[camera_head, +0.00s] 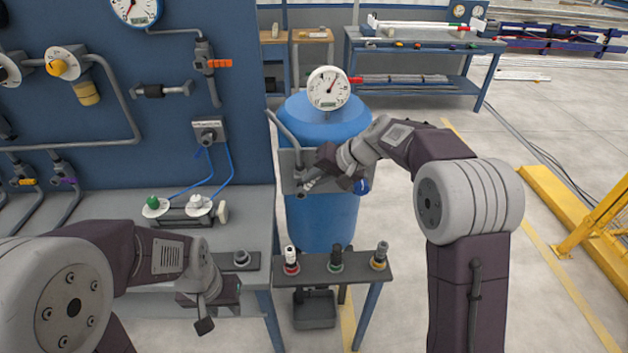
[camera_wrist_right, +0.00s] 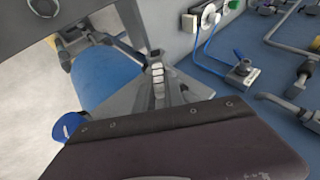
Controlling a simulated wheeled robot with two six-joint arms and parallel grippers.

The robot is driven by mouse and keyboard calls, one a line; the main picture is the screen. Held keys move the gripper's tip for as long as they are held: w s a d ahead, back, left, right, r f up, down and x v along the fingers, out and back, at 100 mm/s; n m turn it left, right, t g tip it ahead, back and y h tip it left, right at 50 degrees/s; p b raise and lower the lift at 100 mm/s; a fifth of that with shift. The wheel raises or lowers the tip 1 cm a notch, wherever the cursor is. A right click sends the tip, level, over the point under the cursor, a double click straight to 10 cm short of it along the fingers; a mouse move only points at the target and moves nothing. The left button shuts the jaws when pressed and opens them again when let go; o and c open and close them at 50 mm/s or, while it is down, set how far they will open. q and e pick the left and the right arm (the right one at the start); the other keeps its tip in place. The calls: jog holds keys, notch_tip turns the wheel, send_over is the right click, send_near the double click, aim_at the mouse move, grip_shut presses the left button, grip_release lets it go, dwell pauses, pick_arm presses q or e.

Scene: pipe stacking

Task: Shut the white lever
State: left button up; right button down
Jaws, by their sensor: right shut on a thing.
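My right gripper (camera_head: 310,182) is at the grey panel (camera_head: 290,165) in front of the blue tank (camera_head: 330,218). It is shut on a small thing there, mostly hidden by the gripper. In the right wrist view a pale segmented part (camera_wrist_right: 157,80) shows at the gripper's tips (camera_wrist_right: 158,92). I cannot tell whether it is the white lever. A white knob (camera_head: 199,204) and a green knob (camera_head: 154,203) sit on the valve block on the bench. My left gripper (camera_head: 206,318) hangs near the bench's front edge, away from these; its jaws are not clear.
A round gauge (camera_head: 328,88) stands on the tank. A small shelf (camera_head: 312,266) with several coloured connectors stands in front of it. Pipes and valves cover the blue wall panel (camera_head: 105,113) at left. Open floor (camera_head: 490,150) lies to the right.

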jog(key=shift+s+f, duration=0.1)
jog(key=c, duration=1.4)
grip_release()
jog(key=shift+c, duration=0.2)
jog(key=v, duration=0.9)
